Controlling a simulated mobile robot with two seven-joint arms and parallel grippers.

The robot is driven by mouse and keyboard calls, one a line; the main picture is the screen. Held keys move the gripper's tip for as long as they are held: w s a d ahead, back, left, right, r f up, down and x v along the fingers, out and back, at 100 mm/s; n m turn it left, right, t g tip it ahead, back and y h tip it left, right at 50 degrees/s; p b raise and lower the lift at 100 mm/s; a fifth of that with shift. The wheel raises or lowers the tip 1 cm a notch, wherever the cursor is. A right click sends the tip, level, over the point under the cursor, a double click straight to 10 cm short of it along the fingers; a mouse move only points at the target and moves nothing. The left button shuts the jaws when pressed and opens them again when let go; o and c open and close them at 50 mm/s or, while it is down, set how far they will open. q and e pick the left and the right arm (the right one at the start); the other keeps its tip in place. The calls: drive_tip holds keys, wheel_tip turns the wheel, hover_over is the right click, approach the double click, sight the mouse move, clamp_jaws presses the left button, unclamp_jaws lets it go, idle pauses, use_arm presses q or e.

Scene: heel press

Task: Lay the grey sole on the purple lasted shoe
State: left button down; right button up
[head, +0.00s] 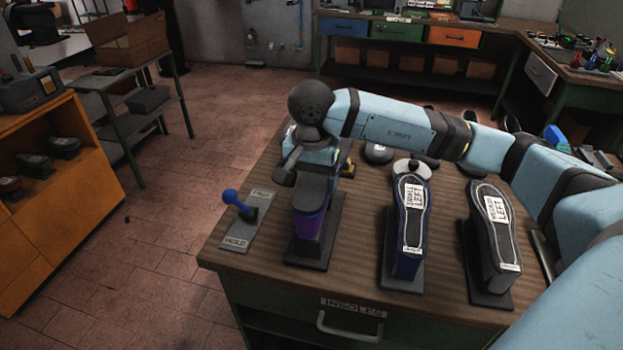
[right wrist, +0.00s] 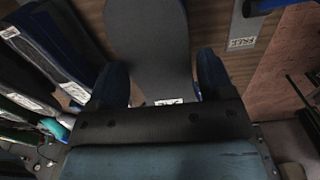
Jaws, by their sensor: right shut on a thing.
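The purple lasted shoe (head: 308,224) stands on a dark base near the front left of the workbench. The grey sole (head: 311,192) is over the shoe's upper part and hides much of it; the purple shows below it. I cannot tell whether sole and shoe touch. My right gripper (head: 301,168) is at the far end of the sole. In the right wrist view the sole (right wrist: 150,42) extends from between the two fingers (right wrist: 161,84), which are shut on it. A white label shows at its gripped end. My left gripper is in neither view.
A blue-handled lever (head: 240,206) on a grey plate stands left of the shoe. A blue shoe (head: 408,228) and a dark shoe (head: 492,240), both with labelled soles, stand to the right. My right arm spans the bench's back. An orange cabinet (head: 60,215) is at far left.

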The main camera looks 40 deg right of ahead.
drive_tip(key=shift+f, duration=0.15)
drive_tip(key=o, duration=1)
wheel_tip(320, 180, up, 14)
drive_tip(key=shift+f+b, duration=0.1)
drive_tip(key=shift+b, duration=0.2)
idle(0.4)
